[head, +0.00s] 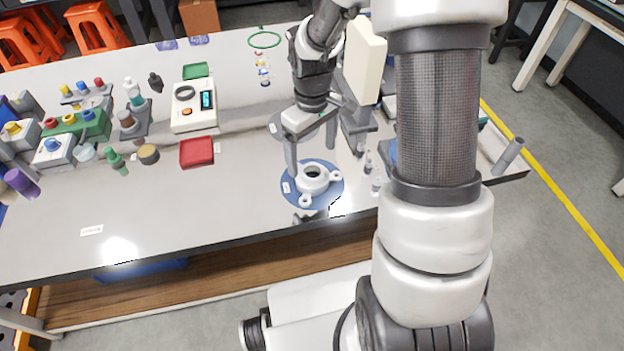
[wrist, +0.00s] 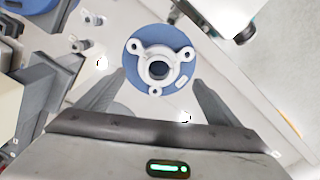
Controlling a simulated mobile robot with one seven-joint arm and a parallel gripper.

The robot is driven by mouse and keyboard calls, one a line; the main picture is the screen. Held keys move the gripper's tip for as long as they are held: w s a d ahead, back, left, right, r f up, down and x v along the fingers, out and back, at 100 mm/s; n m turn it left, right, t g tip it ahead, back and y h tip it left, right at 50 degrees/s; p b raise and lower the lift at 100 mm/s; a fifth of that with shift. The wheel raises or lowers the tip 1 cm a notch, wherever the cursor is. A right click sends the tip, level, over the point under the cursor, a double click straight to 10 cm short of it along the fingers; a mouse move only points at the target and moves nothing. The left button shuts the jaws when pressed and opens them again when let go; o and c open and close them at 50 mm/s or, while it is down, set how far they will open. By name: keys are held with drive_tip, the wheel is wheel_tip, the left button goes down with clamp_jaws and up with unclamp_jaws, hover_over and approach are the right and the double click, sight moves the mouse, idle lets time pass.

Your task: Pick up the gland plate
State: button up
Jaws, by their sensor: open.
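The gland plate (head: 313,179) is a white round part with a raised central ring, a dark bore and three eared lugs. It lies on a blue round mat (head: 291,196) near the front edge of the table. In the wrist view the gland plate (wrist: 158,66) sits on the blue disc (wrist: 135,77), just beyond the fingertips. My gripper (head: 311,160) is open and empty, pointing down above and slightly behind the plate. In the wrist view my gripper (wrist: 158,85) has its two fingers spread wide, one on each side, apart from the plate.
A red tray (head: 197,152) and a white instrument (head: 194,110) stand to the left. Several small fittings (head: 368,165) stand right of the mat. A pale upright panel (head: 363,62) rises behind my gripper. The front left of the table (head: 150,215) is mostly clear.

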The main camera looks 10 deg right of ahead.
sight(310, 187)
wheel_tip(310, 187, down, 8)
drive_tip(key=shift+f+b, duration=0.1)
drive_tip(key=shift+b, duration=0.7)
drive_tip(key=c, duration=1.3)
drive_tip(key=shift+c, duration=0.4)
